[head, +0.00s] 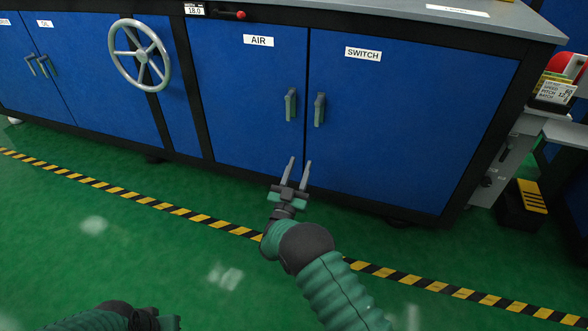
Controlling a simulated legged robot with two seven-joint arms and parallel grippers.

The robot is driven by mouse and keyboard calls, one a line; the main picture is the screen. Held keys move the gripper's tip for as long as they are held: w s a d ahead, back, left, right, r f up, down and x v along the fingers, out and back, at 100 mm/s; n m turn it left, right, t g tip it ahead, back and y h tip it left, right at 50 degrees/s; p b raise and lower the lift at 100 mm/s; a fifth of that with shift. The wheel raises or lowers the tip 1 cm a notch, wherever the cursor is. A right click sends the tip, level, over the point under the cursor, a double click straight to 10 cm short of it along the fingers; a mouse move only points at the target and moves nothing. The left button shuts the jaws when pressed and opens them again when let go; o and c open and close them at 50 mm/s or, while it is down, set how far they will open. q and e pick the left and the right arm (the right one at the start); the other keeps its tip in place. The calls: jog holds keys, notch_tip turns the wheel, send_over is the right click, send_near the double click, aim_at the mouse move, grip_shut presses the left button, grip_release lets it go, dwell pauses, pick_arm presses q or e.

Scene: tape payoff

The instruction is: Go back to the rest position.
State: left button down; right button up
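My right gripper (298,174) is in front of the blue cabinet, just below the handles of the AIR door (245,95) and the SWITCH door (400,125). Its two fingers are apart with nothing between them. It looks apart from the handles in the picture. Both doors look shut. My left arm shows only at the bottom left edge, and its gripper (170,322) is partly cut off by the frame, so its fingers cannot be judged.
A grey handwheel (139,55) sticks out from the cabinet at the left. The green floor (110,235) is clear, with a yellow and black tape line (190,214) along the cabinet. A black and yellow step (523,205) stands at the right.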

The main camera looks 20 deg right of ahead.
jog(key=s+a+r+n+g+y+p, duration=0.1)
jog(key=s+r+n+g+y+p, duration=0.35)
jog(key=r+y+p, duration=0.65)
jog(key=s+d+r+n+g+y+p, duration=0.15)
jog(key=s+g+p, duration=0.9)
jog(key=s, duration=2.25)
notch_tip(320, 180, up, 37)
jog(key=g+p, duration=0.1)
jog(key=p, duration=3.4)
jog(key=shift+w+a+r+n+p, duration=0.2)
jog(key=shift+w+n+p, duration=0.1)
jog(key=shift+w+n, duration=0.15)
